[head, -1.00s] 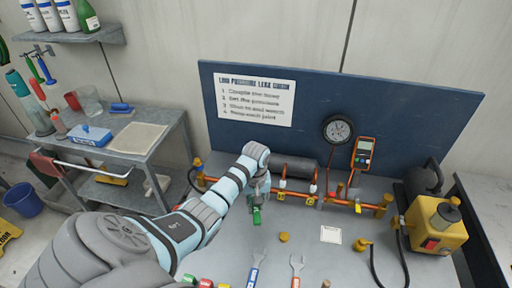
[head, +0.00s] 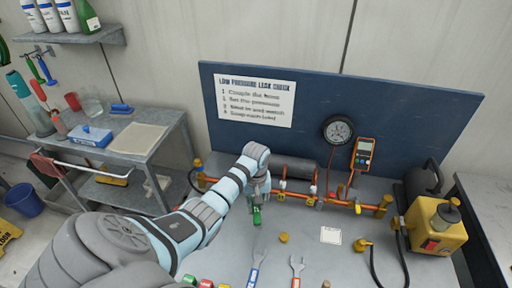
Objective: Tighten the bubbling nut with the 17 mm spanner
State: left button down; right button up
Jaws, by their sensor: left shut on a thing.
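My left gripper (head: 259,199) is shut on a small green object (head: 257,216), perhaps a bottle, at the left part of the pipe run. The gripper hides its top. The copper-coloured pipe (head: 342,203) runs along the back of the bench with several fittings; I cannot make out bubbles or which nut is bubbling. Two open-ended spanners lie at the front of the bench, one with a blue handle (head: 254,274) and one with an orange-red handle (head: 296,282). Their sizes cannot be read. My right gripper is not in view.
A yellow pump unit (head: 434,224) with a black hose stands at the right. A brass cap (head: 284,238) and a white card (head: 330,235) lie mid-bench. A dial gauge (head: 338,129) and handheld meter (head: 363,150) are before the blue board (head: 420,105). A grey cart (head: 150,168) stands left.

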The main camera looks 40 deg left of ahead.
pick_arm(q)
jog(key=shift+w+a+b, duration=0.7)
jog(key=shift+b, duration=0.1)
dwell(0.6)
jog(key=shift+p, duration=0.5)
dwell(0.4)
jog(key=shift+s+a+m+p, duration=0.4)
jog(key=shift+m+p, duration=0.05)
jog(key=shift+m, duration=0.15)
